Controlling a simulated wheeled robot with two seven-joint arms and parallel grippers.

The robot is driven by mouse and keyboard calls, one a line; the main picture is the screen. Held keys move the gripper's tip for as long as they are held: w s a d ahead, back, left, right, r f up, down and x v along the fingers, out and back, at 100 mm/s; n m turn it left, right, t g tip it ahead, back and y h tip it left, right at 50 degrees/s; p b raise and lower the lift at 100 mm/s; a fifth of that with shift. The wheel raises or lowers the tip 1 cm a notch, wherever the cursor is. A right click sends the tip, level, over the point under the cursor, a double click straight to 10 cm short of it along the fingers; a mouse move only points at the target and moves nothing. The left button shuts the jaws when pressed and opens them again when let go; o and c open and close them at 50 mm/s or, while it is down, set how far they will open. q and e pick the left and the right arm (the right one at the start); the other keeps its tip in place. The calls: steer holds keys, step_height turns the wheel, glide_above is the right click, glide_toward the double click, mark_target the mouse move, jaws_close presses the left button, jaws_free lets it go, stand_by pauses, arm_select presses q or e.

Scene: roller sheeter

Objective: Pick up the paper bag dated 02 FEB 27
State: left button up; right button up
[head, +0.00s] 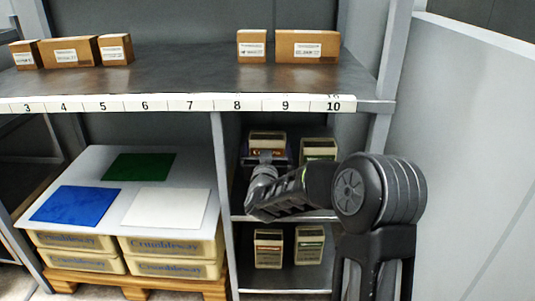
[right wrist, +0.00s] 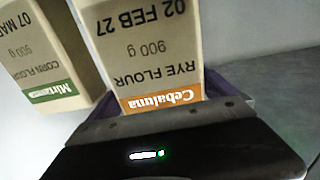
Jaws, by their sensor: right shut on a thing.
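The paper bag dated 02 FEB 27 (right wrist: 150,45) fills the top middle of the right wrist view, its print upside down: rye flour, 900 g, an orange Cebaluna band. In the head view this bag (head: 267,137) is on the upper level of the right-hand bay, partly hidden by my right gripper (head: 268,160). My right gripper is shut on it. A second bag (right wrist: 45,55), corn flour with a green band, dated 07 MAR with the rest cut off, stands beside it. It also shows in the head view (head: 318,149). My left gripper is not in view.
Two more bags (head: 268,248) (head: 309,246) stand on the lower shelf. Cardboard boxes (head: 307,46) line the counter above. A grey wall (head: 465,150) is at the right. Left of the divider (head: 223,200), crates (head: 172,246) carry a board with blue, green and white sheets.

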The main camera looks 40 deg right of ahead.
mark_target(268, 135)
step_height(268, 135, up, 7)
steer(key=shift+r+p, duration=0.1)
steer(key=shift+p, duration=1.1)
